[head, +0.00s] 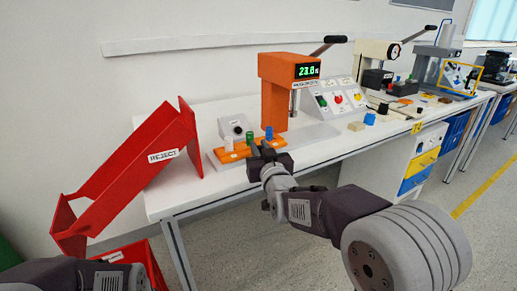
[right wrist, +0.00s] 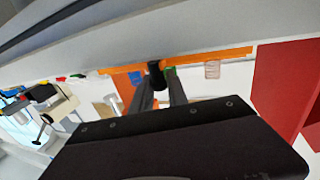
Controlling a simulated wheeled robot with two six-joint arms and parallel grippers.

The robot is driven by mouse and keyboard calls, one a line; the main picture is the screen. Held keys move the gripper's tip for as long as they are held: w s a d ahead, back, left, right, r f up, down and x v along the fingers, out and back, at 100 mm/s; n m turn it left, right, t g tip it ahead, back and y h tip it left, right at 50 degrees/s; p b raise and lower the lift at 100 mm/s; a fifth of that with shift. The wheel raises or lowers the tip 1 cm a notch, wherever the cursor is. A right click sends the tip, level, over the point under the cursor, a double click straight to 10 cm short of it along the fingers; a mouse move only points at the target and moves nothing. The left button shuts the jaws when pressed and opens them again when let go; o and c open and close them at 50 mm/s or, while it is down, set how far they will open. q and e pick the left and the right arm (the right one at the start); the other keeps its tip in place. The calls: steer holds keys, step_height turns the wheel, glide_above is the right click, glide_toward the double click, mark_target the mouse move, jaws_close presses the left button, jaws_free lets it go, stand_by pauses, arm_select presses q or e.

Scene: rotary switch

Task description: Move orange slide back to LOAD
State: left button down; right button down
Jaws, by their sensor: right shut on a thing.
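The orange slide (head: 238,151) lies along the front edge of the white bench, below the orange press. A green cylinder (head: 250,138), a blue cylinder (head: 269,132) and a pale piece (head: 228,144) stand along it. My right gripper (head: 261,152) is at the slide's front side, shut on what looks like its small dark knob. In the right wrist view the orange strip (right wrist: 222,53) runs across behind the dark fingertips (right wrist: 160,76), with the dark knob at the tips. The fingers hide part of the grip. No LOAD mark is readable. My left gripper is not in view.
The orange press (head: 278,90) with a green display stands behind the slide. A red REJECT chute (head: 130,165) slopes down at the left bench end. A grey box with a round dial (head: 234,128) and a button panel (head: 338,97) stand close by. Small blocks lie to the right.

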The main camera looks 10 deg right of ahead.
steer(key=shift+a+f, duration=0.15)
steer(key=c, duration=1.6)
jaws_free()
steer(key=o, duration=0.3)
steer(key=shift+s+a, duration=0.1)
steer(key=shift+a, duration=0.05)
steer(key=shift+s+r, duration=0.2)
steer(key=shift+s, duration=0.05)
steer(key=s+p, duration=0.2)
steer(key=s, duration=0.6)
steer(key=shift+s+d, duration=0.25)
steer(key=shift+d, duration=0.2)
steer(key=shift+f, duration=0.15)
